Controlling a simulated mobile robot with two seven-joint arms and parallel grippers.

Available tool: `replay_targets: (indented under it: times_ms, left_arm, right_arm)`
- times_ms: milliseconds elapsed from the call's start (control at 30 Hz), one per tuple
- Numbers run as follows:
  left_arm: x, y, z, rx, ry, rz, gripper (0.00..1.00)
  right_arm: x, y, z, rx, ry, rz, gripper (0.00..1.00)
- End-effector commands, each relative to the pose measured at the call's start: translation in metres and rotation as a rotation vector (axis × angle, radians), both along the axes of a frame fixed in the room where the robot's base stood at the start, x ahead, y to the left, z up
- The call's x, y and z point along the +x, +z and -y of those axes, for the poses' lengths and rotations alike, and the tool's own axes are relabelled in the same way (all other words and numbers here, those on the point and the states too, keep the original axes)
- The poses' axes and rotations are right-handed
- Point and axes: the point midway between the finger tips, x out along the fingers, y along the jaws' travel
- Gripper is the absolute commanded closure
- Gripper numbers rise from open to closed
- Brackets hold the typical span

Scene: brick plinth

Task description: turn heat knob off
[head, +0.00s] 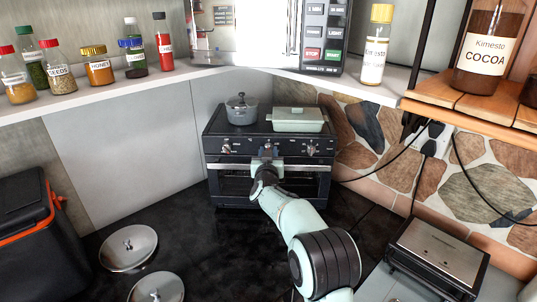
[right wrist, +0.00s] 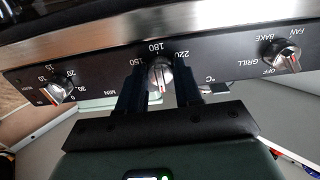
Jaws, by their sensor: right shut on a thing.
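The small oven (head: 240,170) stands against the wall in the middle of the head view, with a row of knobs on its front panel. My right gripper (head: 267,153) is at the middle knob and hides most of it. In the right wrist view, the fingers (right wrist: 160,90) are shut on the silver heat knob (right wrist: 161,73), one on each side. The scale around it reads 150, 180 and 220, with °C below. The knob's red and white mark points down toward the palm in that view. My left gripper is not in view.
A timer knob (right wrist: 59,91) and a grill, bake and fan knob (right wrist: 281,56) flank the heat knob. A grey pot (head: 242,110) and a lidded green dish (head: 298,119) stand on the oven. The dark counter (head: 215,250) in front is partly clear, with metal lids (head: 128,247) at left.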

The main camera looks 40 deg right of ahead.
Motion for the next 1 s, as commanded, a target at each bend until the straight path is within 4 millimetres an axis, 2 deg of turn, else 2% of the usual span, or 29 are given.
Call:
replay_targets:
  times_ms: [33,100,467,567,800,1000]
  left_arm:
    - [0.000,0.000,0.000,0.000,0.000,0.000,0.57]
    - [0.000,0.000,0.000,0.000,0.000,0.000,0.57]
    - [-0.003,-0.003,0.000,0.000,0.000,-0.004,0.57]
    - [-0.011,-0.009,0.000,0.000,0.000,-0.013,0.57]
    - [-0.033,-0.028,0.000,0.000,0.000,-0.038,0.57]
    - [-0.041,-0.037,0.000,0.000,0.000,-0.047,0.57]
  right_arm:
    - [0.000,0.003,0.001,-0.004,-0.002,0.006,0.59]
    - [0.000,0.003,0.001,-0.003,-0.002,0.005,0.42]
    - [-0.004,0.000,-0.003,0.001,0.000,0.002,0.42]
    - [-0.014,-0.001,-0.012,0.002,0.001,0.002,0.42]
    - [-0.055,-0.003,-0.046,0.005,0.004,0.003,0.42]
    - [-0.085,-0.002,-0.071,0.003,0.002,0.003,0.42]
